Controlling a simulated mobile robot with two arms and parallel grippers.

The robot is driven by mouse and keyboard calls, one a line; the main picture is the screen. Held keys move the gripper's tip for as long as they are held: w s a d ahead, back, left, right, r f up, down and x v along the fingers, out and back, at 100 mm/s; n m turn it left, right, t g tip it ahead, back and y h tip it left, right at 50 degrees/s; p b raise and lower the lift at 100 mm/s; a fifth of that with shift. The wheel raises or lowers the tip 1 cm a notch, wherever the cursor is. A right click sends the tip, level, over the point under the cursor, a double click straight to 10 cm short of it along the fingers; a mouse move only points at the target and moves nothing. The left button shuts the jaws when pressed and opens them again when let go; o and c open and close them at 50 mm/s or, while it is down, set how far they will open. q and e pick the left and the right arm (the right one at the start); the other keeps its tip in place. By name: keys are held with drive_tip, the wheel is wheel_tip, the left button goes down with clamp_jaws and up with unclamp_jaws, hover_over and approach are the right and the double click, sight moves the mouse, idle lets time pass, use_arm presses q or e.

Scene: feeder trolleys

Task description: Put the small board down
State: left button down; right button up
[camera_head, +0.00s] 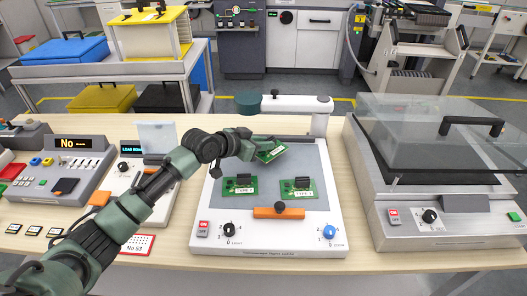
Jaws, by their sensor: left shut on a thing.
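My left gripper (262,142) reaches in from the left over the back of a white station (207,240) with a grey plate. It is shut on a small green board (270,153) with a white label, tilted and seemingly above the plate. Two other green boards with dark connectors and white labels, the left board (239,187) and the right board (298,187), lie on the plate. My right gripper is not in view.
An orange bar (279,213) with a black knob lies at the plate's front. A white arm with a green head (248,103) overhangs the plate's back. A clear-lidded machine (440,222) stands right; a grey control console (75,165) stands left.

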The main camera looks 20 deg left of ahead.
sight(263, 153)
use_arm(q)
drive_tip(key=shift+f, duration=1.65)
drive_tip(key=shift+f, duration=0.2)
drive_tip(key=c, duration=1.3)
unclamp_jaws()
drive_tip(key=shift+c, duration=0.2)
drive_tip(key=shift+r, duration=0.15)
drive_tip(key=shift+s+r, duration=0.1)
drive_tip(key=shift+r, duration=0.05)
drive_tip(key=v, duration=1)
drive_tip(key=shift+s+a, duration=0.2)
drive_tip(key=shift+s, duration=0.1)
drive_tip(key=shift+s+a+r, duration=0.15)
drive_tip(key=shift+s+r, duration=0.2)
drive_tip(key=shift+s, duration=0.1)
